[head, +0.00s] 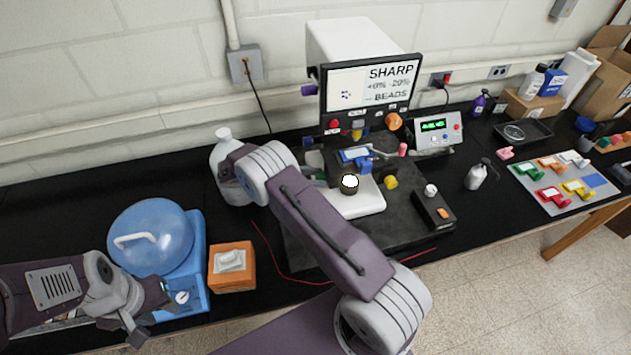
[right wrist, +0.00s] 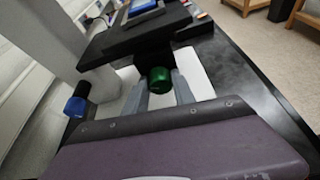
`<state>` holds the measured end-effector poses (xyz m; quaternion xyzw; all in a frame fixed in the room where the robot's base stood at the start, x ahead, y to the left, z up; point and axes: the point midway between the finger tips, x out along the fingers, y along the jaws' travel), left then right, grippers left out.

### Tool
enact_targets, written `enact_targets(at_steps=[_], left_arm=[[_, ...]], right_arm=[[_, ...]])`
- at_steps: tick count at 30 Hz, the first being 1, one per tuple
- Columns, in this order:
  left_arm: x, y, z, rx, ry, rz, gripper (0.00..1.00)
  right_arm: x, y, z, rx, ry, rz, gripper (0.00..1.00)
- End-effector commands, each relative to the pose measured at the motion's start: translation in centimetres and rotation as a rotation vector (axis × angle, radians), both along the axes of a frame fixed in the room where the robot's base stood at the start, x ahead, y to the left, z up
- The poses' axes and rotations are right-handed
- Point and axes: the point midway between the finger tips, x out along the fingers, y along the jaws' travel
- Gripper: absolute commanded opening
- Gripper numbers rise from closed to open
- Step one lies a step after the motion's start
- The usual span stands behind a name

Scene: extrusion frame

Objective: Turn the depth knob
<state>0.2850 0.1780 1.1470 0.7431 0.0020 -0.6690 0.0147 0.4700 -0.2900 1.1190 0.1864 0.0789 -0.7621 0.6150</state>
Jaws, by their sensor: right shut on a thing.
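A green knob (right wrist: 160,80) sits on the side of a dark block below the stage in the right wrist view. My right gripper (right wrist: 162,92) has a grey finger on each side of it and is shut on it. In the head view my right arm hides most of this gripper and knob, with only a bit of green showing. A blue knob (right wrist: 76,106) is to the left in the wrist view. I cannot read a label naming either knob. My left gripper (head: 128,322) is at the lower left, near the blue machine, its finger gap unclear.
A blue domed machine (head: 190,262) and orange box (head: 232,270) stand left.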

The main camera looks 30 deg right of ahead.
Motion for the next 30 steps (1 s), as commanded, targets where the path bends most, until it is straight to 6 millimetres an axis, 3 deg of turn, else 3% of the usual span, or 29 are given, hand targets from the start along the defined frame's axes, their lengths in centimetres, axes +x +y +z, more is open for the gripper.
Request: enact_targets(at_steps=[1,15,30], left_arm=[[0.0,0.0,-0.7,0.000,0.000,0.000,0.36],[0.0,0.0,-3.7,0.000,0.000,0.000,0.36],[0.0,0.0,-5.3,0.000,0.000,0.000,0.36]], right_arm=[[0.0,0.1,-0.8,0.019,0.043,-0.001,0.00],[0.1,0.0,-0.9,0.110,0.434,-0.001,0.00],[0.2,0.0,-0.6,0.155,0.628,0.001,0.00]])
